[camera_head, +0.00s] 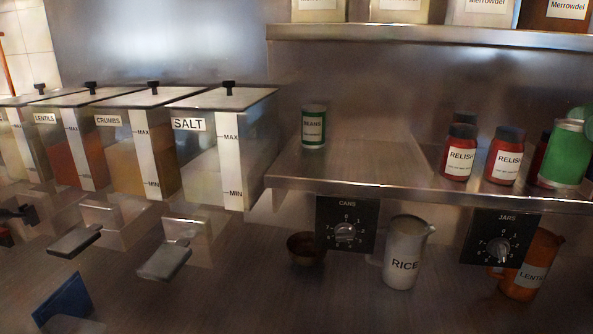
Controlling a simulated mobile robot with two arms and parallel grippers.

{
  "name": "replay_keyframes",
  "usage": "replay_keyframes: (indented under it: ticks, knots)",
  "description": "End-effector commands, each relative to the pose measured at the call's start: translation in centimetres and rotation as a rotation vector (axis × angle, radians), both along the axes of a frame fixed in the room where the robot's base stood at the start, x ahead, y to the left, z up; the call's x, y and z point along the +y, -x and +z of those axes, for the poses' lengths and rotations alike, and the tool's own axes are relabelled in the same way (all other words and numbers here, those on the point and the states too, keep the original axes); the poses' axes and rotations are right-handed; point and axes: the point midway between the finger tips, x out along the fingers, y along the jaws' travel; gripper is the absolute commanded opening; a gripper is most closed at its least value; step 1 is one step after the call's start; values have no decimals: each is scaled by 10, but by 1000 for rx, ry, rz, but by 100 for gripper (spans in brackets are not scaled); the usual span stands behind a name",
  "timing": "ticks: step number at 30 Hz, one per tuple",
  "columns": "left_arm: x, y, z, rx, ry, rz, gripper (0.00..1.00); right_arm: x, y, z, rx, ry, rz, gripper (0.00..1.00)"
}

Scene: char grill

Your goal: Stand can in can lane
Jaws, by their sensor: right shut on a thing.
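A green can (563,157) with a pale top and white label is at the right edge, slightly tilted, in front of the jars. My right gripper (584,117) shows only in small part at the right edge, shut on this can; its fingers are mostly cut off. A green BEANS can (313,128) stands upright on the steel shelf (365,180), at the left end above the CANS dial (345,232). The shelf to its right is bare. I cannot make out my left gripper.
Several red RELISH jars (460,152) stand at the shelf's right, above the JARS dial (497,250). Below are a RICE jug (404,255), an orange LENTILS jug (530,270) and a small bowl (306,248). Bins (215,150) line the left; an upper shelf (420,34) overhangs.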

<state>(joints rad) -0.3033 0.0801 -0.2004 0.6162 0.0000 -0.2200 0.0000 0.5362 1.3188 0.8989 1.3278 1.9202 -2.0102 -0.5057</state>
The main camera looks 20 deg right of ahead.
Motion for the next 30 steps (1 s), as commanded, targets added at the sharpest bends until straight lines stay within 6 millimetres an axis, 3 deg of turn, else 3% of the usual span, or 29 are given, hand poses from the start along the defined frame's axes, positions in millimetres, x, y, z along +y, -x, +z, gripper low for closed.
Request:
replay_keyframes:
  ticks: [1, 5, 11, 30]
  knots:
    - [0, 1, -9, 2, -1, -1, 43, 0, 0, -9, -2, 0, -1, 15]
    - [0, 1, -14, 2, -1, -1, 43, 0, 0, -14, -2, 0, -1, 15]
    - [0, -4, 11, -5, 0, -1, 43, 14, -17, -7, -5, -1, 5, 15]
    - [0, -5, 86, -8, 1, 0, 43, 122, -150, -7, 0, -2, 4, 15]
